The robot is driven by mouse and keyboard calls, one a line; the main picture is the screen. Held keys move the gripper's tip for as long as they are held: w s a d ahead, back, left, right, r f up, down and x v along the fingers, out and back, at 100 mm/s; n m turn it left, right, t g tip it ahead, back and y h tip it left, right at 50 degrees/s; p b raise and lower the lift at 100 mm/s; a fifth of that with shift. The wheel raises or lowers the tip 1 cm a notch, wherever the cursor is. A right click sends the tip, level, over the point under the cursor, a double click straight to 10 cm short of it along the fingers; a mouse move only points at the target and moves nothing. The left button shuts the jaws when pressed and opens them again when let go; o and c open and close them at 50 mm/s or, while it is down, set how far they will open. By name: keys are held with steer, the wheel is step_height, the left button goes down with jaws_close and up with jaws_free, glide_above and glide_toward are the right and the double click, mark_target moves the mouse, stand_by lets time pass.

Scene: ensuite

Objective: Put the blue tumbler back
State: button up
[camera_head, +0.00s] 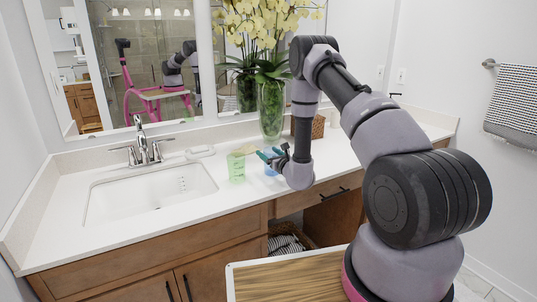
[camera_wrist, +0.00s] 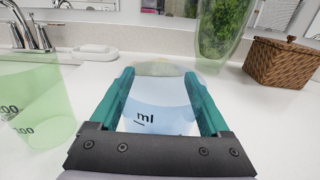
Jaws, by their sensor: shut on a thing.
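The blue tumbler (camera_wrist: 160,105) is clear pale blue with dark "ml" print. It stands between the teal fingers of my gripper (camera_wrist: 160,95), which is shut on it, in the wrist view. In the head view my gripper (camera_head: 272,157) is over the counter right of the sink, and the blue tumbler (camera_head: 271,169) shows only partly behind it. I cannot tell whether its base touches the counter. A green tumbler (camera_head: 237,167) with measuring marks stands just to the left; it also shows in the wrist view (camera_wrist: 32,105).
The white counter (camera_head: 100,246) holds a sink (camera_head: 150,195) with a faucet (camera_head: 143,144), a soap dish (camera_head: 200,152), a tall glass vase (camera_head: 271,110) of yellow flowers and a wicker box (camera_wrist: 281,66). A mirror stands behind. Some counter right of my gripper is clear.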

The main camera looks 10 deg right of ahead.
steer(key=shift+f, duration=0.1)
steer(key=o, duration=1.4)
steer(key=shift+c, duration=0.2)
